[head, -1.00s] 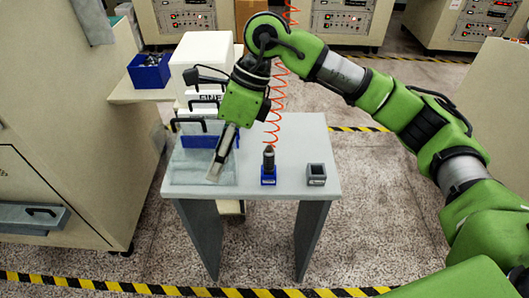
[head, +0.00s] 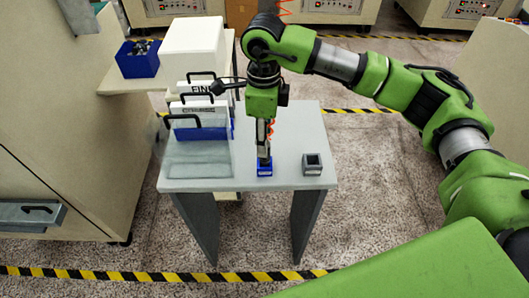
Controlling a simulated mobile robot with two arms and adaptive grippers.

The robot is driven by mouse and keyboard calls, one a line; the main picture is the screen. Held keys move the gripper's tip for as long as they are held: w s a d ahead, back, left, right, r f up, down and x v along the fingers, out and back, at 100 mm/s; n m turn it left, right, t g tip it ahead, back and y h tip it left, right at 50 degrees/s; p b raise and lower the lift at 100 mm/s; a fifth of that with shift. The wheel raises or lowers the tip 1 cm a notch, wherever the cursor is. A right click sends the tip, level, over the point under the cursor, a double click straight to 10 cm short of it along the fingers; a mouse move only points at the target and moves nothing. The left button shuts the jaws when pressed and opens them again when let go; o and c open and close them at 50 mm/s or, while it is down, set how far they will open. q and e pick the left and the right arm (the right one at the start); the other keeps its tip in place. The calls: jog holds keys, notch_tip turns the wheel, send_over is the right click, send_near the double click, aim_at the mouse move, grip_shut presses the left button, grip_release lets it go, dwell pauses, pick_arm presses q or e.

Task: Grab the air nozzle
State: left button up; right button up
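The air nozzle (head: 264,161) stands upright in a small blue holder (head: 265,171) on the grey table, and only its dark lower part shows. An orange coiled hose (head: 271,128) shows behind my gripper. My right gripper (head: 263,153) points straight down over the nozzle and hides its upper part. Its fingers are at or around the nozzle; whether they are shut on it cannot be told. My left gripper is not in view.
The grey table (head: 290,140) has free room right of the nozzle. A small grey square holder (head: 312,164) stands there. White boxes with black handles (head: 197,95) and a blue bin (head: 139,62) are at the left. Cabinets stand around.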

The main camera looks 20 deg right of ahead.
notch_tip(320, 180, down, 4)
jog(key=shift+s+f+p, duration=0.1)
jog(key=shift+s+p, duration=0.05)
jog(key=shift+p, duration=1.1)
jog(key=shift+f, duration=0.35)
grip_shut()
